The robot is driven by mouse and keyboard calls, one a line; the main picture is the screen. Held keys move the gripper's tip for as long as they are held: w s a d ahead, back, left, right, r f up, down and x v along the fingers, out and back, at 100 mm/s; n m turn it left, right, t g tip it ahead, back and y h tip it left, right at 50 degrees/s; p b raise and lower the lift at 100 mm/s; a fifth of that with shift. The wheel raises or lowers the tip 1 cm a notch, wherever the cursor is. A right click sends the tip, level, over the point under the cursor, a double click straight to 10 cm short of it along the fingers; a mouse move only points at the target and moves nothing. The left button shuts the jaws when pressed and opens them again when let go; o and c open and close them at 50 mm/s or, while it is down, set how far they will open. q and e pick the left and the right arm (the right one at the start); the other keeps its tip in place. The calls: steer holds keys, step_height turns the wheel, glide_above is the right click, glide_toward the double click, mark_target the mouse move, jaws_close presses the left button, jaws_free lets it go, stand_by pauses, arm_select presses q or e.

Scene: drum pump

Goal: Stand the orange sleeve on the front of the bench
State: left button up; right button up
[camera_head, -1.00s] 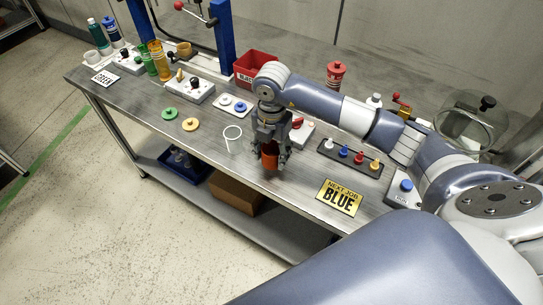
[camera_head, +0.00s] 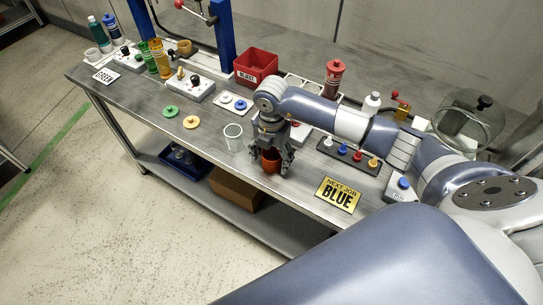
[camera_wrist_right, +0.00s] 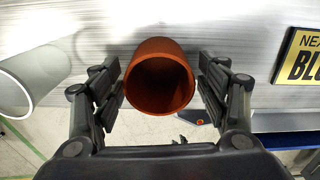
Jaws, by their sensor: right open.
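The orange sleeve (camera_head: 271,160) stands on the bench (camera_head: 207,148) near its front edge, below my right gripper. The right wrist view looks down into the open top of the sleeve (camera_wrist_right: 160,75), which appears upright. My right gripper (camera_head: 273,163) is open, with one finger on each side of the sleeve. In the wrist view, small gaps show between the fingers of the gripper (camera_wrist_right: 160,88) and the sleeve wall. My left gripper is not in view.
A white sleeve (camera_head: 233,137) stands just left of the orange one. The yellow "NEXT JOB BLUE" sign (camera_head: 338,194) lies to the right. A tray of coloured pegs (camera_head: 349,156) lies behind the sign. A red reject bin (camera_head: 256,67) stands behind. The bench's front edge is close.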

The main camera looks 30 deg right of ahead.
steer(key=shift+r, duration=0.15)
step_height(320, 180, up, 12)
steer(key=b, duration=0.2)
